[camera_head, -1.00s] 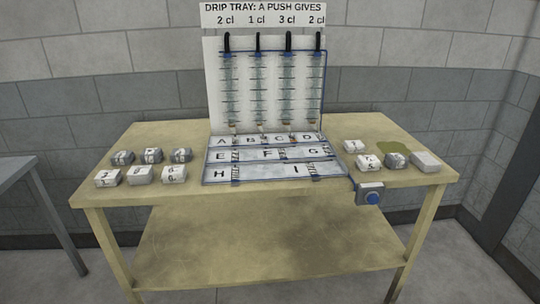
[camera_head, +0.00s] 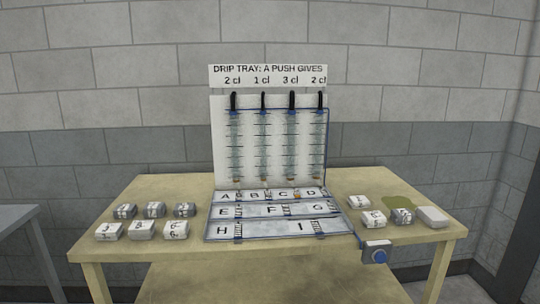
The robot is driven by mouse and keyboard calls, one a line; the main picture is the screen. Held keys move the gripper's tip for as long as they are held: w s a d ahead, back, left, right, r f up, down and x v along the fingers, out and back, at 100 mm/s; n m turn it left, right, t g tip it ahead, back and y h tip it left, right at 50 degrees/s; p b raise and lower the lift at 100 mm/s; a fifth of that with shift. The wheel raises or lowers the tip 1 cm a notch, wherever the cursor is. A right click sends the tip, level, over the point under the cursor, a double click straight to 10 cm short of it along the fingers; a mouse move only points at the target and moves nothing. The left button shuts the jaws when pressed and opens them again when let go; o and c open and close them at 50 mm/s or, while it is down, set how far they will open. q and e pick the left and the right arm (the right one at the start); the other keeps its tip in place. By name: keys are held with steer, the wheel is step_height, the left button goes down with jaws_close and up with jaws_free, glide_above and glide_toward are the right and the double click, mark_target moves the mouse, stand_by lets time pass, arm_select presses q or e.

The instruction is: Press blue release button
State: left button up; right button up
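The blue release button (camera_head: 379,256) sits on a small grey box (camera_head: 376,246) at the table's front edge, right of the lettered tray. A dark line runs from the box up to the tray's right side. The white drip board (camera_head: 222,140) stands upright at the back with several graduated tubes (camera_head: 263,145) and black handles on top. Its sign (camera_head: 268,75) reads "DRIP TRAY: A PUSH GIVES 2 cl, 1 cl, 3 cl, 2 cl". The lettered tray (camera_head: 265,229), marked A to I, lies in front. Neither of my grippers shows.
A grey table (camera_head: 18,215) is at far left. A lower shelf shows below.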

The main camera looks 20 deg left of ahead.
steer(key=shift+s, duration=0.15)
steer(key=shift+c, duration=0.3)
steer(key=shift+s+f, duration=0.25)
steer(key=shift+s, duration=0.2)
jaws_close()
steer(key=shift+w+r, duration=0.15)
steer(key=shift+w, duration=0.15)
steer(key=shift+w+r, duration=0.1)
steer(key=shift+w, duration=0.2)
